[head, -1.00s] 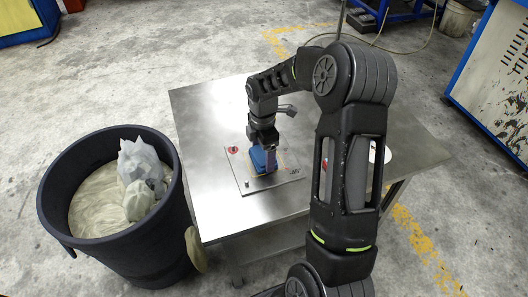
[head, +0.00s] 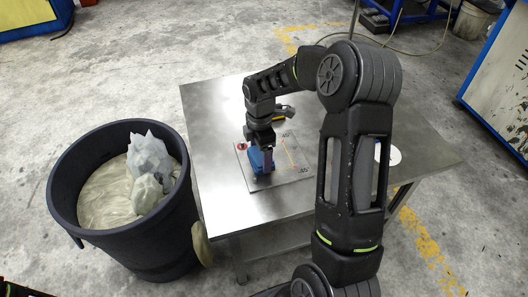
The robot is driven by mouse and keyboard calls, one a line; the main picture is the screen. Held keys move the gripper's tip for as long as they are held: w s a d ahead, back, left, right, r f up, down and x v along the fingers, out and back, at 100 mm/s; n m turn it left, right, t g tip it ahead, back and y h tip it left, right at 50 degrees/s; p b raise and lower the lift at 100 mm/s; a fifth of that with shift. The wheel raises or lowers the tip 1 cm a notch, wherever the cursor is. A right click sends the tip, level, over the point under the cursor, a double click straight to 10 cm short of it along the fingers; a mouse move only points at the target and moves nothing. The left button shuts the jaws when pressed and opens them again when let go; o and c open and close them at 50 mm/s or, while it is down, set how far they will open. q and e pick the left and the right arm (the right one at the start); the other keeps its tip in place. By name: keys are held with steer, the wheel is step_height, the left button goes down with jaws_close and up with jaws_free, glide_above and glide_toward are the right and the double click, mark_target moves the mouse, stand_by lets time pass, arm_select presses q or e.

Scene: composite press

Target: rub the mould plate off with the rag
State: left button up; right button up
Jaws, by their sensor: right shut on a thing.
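The mould plate (head: 291,174) is a flat, light grey square lying on the steel table. It bears a red spot at its far left corner, an orange line and small dark markings on its right part. My right gripper (head: 262,166) points down over the left part of the plate. It is shut on the blue rag (head: 255,159), which appears to be against the plate. The gripper hides part of the rag and of the plate beneath.
The steel table (head: 215,125) is mostly bare. A white disc (head: 391,155) lies on its right, partly behind my right arm. A yellow-and-black item lies just beyond the plate. A dark bin (head: 70,205) holding pale crumpled material stands left of the table.

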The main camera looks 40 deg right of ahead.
steer(key=shift+a, duration=0.1)
step_height(320, 180, up, 7)
steer(key=p, duration=0.5)
steer(key=shift+f, duration=0.2)
stand_by(0.5)
